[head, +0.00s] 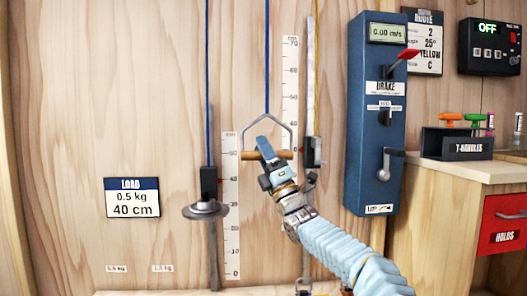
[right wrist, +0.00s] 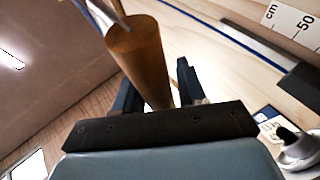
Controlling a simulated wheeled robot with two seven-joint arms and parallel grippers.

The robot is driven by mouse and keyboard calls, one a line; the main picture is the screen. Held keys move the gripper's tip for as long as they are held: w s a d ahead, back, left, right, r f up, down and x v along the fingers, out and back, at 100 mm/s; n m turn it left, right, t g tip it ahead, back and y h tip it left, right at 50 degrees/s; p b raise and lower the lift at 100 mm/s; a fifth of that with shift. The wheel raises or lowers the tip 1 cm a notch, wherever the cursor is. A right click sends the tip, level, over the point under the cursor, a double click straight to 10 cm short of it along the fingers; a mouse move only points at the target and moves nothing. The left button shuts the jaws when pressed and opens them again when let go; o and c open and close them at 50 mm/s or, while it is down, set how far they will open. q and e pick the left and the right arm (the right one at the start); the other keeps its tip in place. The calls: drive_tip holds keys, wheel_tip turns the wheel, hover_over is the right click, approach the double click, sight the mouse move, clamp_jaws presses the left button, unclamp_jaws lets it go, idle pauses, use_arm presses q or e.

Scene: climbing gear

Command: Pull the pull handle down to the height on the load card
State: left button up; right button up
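The pull handle (head: 250,156) is a wooden bar under a grey metal yoke, hung level on a blue cord. My right gripper (head: 268,154) is at the bar's middle. In the right wrist view the bar (right wrist: 140,60) runs between its two dark fingers (right wrist: 160,90), close to both; the fingers look shut on it. The load card (head: 132,204) at left reads LOAD, 0.5 kg, 40 cm. A disc weight (head: 205,210) on a dark carriage hangs from another blue cord, beside a white scale (head: 232,215), clear of the floor ledge. My left gripper is not in view.
A second scale (head: 290,75) stands behind the handle at right, beside a rail with a dark slider (head: 312,152). A blue brake box (head: 376,140) with a red lever and a crank is further right. A wooden cabinet (head: 440,215) stands at the right.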

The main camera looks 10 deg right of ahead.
drive_tip(key=shift+o, duration=0.9)
drive_tip(key=shift+s+d+f, duration=0.1)
drive_tip(key=shift+f, duration=0.1)
drive_tip(key=b+v, duration=0.2)
drive_tip(key=v, duration=1.1)
drive_tip(key=shift+f+b, duration=0.15)
drive_tip(key=shift+b, duration=0.15)
drive_tip(key=shift+s+d, duration=0.15)
drive_tip(key=shift+s, duration=0.05)
